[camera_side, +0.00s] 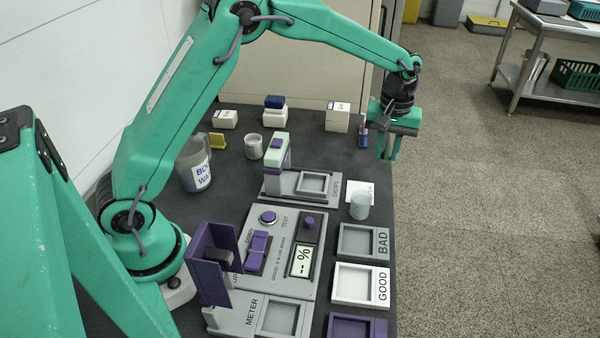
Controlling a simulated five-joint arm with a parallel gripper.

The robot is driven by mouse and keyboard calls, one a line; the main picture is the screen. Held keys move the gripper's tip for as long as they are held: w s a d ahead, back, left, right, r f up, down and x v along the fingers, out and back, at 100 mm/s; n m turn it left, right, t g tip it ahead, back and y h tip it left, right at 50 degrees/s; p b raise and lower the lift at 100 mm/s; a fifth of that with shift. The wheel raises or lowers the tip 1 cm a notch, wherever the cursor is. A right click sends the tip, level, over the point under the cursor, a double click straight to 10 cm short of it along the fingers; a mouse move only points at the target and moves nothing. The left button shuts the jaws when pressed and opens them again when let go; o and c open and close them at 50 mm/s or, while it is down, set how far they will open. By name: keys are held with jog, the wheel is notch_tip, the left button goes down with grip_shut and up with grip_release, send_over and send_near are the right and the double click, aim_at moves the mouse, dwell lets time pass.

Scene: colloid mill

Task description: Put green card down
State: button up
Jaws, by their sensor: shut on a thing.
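My gripper (387,150) hangs at the right edge of the dark table, near its back right corner, pointing down. It is shut on the green card, a thin green piece (394,147) that shows only in part between the fingers. The card is small here and its colour is close to that of my arm, so its outline is hard to tell. I cannot tell how high it is above the table.
BAD (345,241), GOOD (338,286) and purple (335,330) trays line the right edge. The meter panel (253,225) and a jug (194,165) are further left.

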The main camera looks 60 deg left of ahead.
jog(key=s+d+m, duration=0.4)
jog(key=s+d, duration=0.1)
jog(key=d, duration=0.4)
jog(key=m, duration=1.3)
send_over(344, 330)
jog(key=s, duration=0.1)
notch_tip(344, 330, down, 2)
jog(key=shift+s+d+f, duration=0.1)
jog(key=shift+d+f, duration=0.05)
jog(key=shift+f, duration=1.25)
jog(key=shift+d+f, duration=0.15)
jog(key=shift+f, duration=1.25)
jog(key=shift+s+d+f, duration=0.1)
jog(key=shift+d+f, duration=0.05)
jog(key=shift+f, duration=1.25)
jog(key=shift+f, duration=0.15)
jog(key=o, duration=0.7)
jog(key=shift+r, duration=0.2)
jog(key=shift+r, duration=6)
